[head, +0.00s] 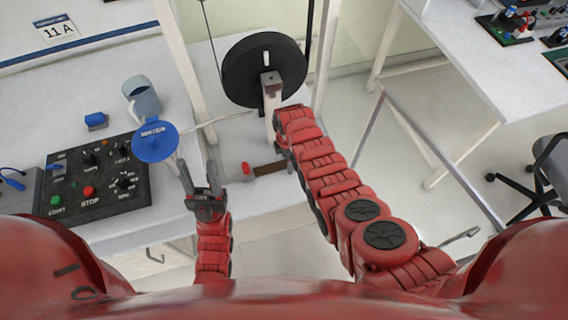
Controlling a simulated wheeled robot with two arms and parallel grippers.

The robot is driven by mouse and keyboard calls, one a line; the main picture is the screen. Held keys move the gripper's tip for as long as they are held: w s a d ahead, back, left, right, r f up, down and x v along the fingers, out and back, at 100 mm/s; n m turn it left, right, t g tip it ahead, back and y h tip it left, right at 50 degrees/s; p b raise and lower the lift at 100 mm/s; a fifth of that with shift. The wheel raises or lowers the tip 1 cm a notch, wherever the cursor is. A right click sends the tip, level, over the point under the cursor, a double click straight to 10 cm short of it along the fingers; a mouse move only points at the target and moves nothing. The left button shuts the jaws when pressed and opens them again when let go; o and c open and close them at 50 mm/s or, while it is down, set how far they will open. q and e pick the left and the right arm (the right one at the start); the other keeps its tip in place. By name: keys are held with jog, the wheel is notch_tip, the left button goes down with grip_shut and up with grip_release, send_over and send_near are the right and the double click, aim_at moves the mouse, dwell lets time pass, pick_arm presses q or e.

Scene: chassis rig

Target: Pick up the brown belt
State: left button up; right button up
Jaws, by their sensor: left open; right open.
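A short brown strip (270,168), which looks like the brown belt, lies beside a small red part in the middle, left of my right arm. My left gripper (200,176) is open and empty, fingers pointing up the picture, over the table edge left of the strip. My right gripper (282,150) is only partly seen at the end of my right arm, just above the strip's right end. It is open; its fingertips are mostly hidden, and I cannot tell whether it touches the strip.
A black wheel (264,69) on a light stand is at the top middle. A control box (92,186) with buttons, a blue disc (155,141), a grey-blue mug (142,94) and a blue block (95,121) are on the left. Frame posts flank the wheel.

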jog(key=shift+f, duration=0.1)
jog(key=shift+c, duration=0.2)
grip_shut()
dwell(0.4)
